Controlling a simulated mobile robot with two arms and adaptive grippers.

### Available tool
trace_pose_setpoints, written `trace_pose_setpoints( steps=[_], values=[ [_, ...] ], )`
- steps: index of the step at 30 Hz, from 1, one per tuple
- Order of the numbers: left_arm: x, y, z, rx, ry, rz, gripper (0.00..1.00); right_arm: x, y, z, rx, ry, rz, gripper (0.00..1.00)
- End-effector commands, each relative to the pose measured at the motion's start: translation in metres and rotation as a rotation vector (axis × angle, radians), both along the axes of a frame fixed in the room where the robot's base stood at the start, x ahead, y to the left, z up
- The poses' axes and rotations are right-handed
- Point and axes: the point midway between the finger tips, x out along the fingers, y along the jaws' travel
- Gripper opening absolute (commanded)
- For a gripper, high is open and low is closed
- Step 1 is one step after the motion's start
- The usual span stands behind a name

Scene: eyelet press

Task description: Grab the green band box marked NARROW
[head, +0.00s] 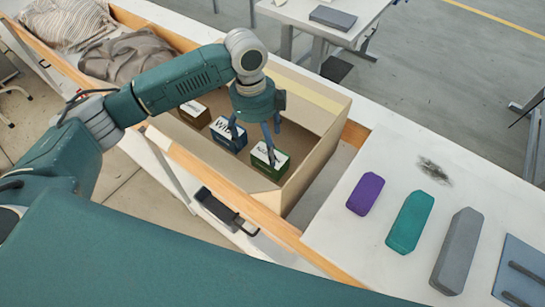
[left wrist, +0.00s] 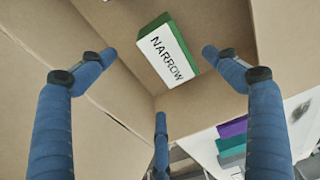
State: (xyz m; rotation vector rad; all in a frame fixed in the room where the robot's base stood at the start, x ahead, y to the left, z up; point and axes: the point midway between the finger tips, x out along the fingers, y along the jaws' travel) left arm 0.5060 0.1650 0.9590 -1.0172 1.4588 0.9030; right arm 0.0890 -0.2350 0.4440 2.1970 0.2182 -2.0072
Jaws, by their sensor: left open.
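The green band box marked NARROW (left wrist: 170,52) has a white label face and green sides. It stands in the cardboard carton near its right end. In the head view the same green box (head: 262,170) is under my left gripper (head: 256,138), partly covered by a finger. My left gripper is open, with its blue fingers spread. In the left wrist view the box shows between and beyond the fingertips of the left gripper (left wrist: 158,62), with nothing held. I cannot tell whether any finger touches it. My right gripper is not in view.
The carton (head: 322,128) also holds a blue box (head: 228,141) and a brown box (head: 195,118), left of the green one. Its walls rise around them. Purple (head: 366,194), teal (head: 410,222) and grey (head: 457,250) blocks lie on the table at right. Sacks (head: 128,60) lie at upper left.

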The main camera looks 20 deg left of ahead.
Motion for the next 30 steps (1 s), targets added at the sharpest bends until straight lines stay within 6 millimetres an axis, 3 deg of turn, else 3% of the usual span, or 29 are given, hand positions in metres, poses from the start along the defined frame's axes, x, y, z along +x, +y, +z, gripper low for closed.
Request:
trace_pose_setpoints(
  steps=[8, 16, 25, 30],
  values=[
    [-0.001, -0.004, -0.023, -0.001, 0.001, 0.001, 0.89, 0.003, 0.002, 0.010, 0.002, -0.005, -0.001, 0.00],
    [0.000, -0.010, -0.061, -0.001, -0.002, 0.002, 0.89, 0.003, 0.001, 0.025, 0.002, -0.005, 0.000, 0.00],
    [0.000, -0.010, -0.068, 0.000, -0.003, 0.002, 0.89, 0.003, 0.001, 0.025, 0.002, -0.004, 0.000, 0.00],
    [0.001, -0.010, -0.067, 0.000, -0.004, 0.002, 0.57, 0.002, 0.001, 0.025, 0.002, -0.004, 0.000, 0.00]
  ],
)
